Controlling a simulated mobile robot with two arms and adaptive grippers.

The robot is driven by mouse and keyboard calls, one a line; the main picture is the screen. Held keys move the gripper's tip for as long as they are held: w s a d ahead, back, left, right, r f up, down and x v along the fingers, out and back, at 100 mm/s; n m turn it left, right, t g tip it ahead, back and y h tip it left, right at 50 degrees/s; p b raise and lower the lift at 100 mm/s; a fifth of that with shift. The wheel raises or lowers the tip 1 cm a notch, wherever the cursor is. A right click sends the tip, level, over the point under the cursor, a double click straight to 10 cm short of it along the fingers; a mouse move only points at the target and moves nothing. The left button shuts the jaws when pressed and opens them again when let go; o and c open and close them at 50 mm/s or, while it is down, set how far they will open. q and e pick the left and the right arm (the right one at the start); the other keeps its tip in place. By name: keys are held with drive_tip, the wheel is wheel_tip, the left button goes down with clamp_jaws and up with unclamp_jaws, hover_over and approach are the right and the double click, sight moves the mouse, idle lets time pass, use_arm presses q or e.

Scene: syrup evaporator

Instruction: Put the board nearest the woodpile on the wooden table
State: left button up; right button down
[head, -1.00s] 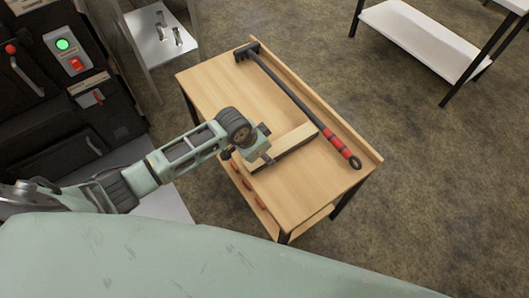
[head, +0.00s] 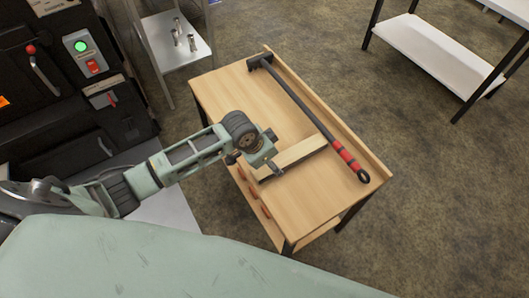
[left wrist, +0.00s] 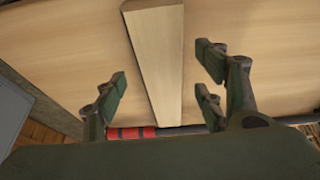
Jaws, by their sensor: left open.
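A pale wooden board (head: 301,153) lies on the wooden table (head: 225,91), beside the handle of a long tool (head: 295,98) with a red and black grip. My left gripper (head: 268,167) is over the near-left end of the board. In the left wrist view my left gripper (left wrist: 165,90) is open, with its fingers apart on either side of the board (left wrist: 157,60) and visible gaps between. The tool's red grip (left wrist: 133,132) shows beyond the board there. My right gripper is not in view.
A black machine (head: 60,70) with a green light stands at the left. A metal stand (head: 160,60) holding small metal parts is behind the table. A white shelf (head: 430,45) is at the upper right. The floor right of the table is clear.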

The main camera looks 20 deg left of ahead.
use_arm(q)
drive_tip(key=v, duration=0.9)
drive_tip(key=shift+s+r+p, duration=0.2)
drive_tip(key=shift+r+p, duration=0.05)
drive_tip(key=shift+p, duration=0.05)
